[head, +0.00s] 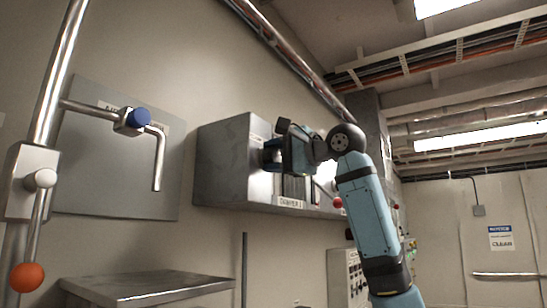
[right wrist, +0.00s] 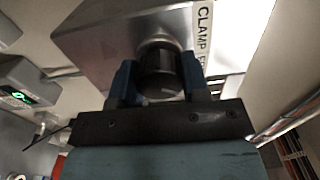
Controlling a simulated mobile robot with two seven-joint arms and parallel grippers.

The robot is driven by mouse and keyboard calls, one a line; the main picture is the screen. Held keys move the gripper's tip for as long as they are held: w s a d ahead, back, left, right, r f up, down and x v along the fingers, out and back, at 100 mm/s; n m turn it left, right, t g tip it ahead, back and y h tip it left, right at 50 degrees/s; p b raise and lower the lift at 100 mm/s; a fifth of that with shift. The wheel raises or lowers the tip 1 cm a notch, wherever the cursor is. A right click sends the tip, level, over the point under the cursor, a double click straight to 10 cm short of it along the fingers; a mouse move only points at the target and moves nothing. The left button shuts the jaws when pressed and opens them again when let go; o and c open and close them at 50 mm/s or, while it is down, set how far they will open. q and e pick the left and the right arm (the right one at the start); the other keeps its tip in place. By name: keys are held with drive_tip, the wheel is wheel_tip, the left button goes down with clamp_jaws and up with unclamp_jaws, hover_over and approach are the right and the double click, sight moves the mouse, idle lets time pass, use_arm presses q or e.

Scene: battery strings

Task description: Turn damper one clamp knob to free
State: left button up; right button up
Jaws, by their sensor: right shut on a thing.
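The black round clamp knob (right wrist: 160,75) sits on the face of a grey metal box (right wrist: 95,38), beside a white label that begins with CLAMP (right wrist: 203,30). My right gripper (right wrist: 160,84) is shut on the knob, with one blue finger on each side of it. In the head view the right gripper (head: 272,155) reaches the front of the wall-mounted grey box (head: 222,165), above a DAMPER 1 label (head: 291,203). The knob is mostly hidden there by the gripper. The knob's angle cannot be told. My left gripper is not in view.
A red ball (head: 337,202) shows right of the label. At left are a pipe with a blue-capped valve (head: 132,119) and an orange ball handle (head: 26,277). A metal table (head: 150,286) stands below. A green-lit display (right wrist: 20,97) shows in the wrist view.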

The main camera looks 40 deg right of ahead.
drive_tip(key=shift+m, duration=1.1)
drive_tip(key=o, duration=0.9)
drive_tip(key=b+v, duration=0.2)
drive_tip(key=v, duration=1.1)
drive_tip(key=shift+s+b, duration=0.4)
drive_tip(key=shift+w+f, duration=0.1)
